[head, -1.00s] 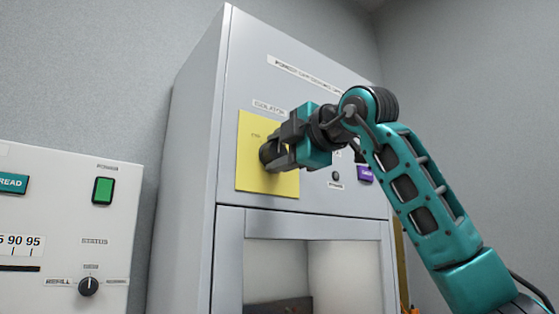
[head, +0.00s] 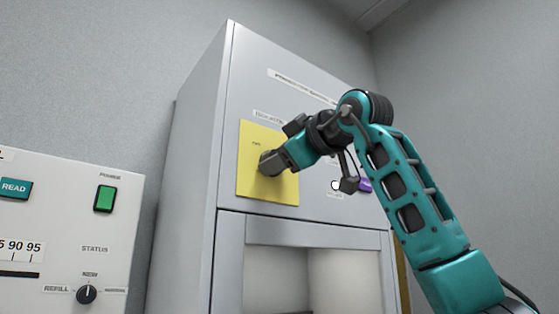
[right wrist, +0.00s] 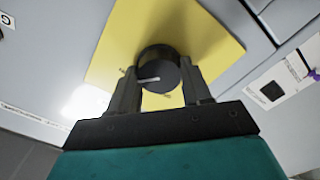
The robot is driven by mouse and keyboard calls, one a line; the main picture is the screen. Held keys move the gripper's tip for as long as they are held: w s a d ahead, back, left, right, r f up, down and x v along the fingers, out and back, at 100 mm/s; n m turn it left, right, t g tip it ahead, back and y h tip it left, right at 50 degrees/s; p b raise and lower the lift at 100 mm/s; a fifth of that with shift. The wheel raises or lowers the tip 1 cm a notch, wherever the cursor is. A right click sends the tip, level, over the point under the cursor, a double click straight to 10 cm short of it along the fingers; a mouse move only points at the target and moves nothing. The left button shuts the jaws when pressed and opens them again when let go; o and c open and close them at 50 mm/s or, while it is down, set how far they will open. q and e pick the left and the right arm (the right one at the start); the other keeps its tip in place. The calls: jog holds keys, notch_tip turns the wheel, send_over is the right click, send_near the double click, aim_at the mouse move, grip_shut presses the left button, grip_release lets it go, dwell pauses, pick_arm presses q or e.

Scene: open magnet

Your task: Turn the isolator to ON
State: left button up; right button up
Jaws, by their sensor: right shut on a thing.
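The isolator is a round black knob on a yellow square plate (head: 247,180) on the front of the tall grey cabinet. The knob (right wrist: 158,68) shows in the right wrist view, with a white pointer line on its face. My right gripper (head: 268,163) is at the plate, shut on the knob, with one finger on each side of it in the wrist view. The gripper hides most of the knob in the head view. The small lettering on the plate is too blurred to read. My left gripper is not in view.
A white panel (head: 65,225) at the left carries a green power switch (head: 105,198) and a small black selector knob (head: 86,294). An opening lies below the plate.

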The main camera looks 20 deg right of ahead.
dwell(0.3)
jog(key=o, duration=1.1)
jog(key=shift+c, duration=0.2)
jog(key=b+v, duration=0.2)
jog(key=v, duration=1.1)
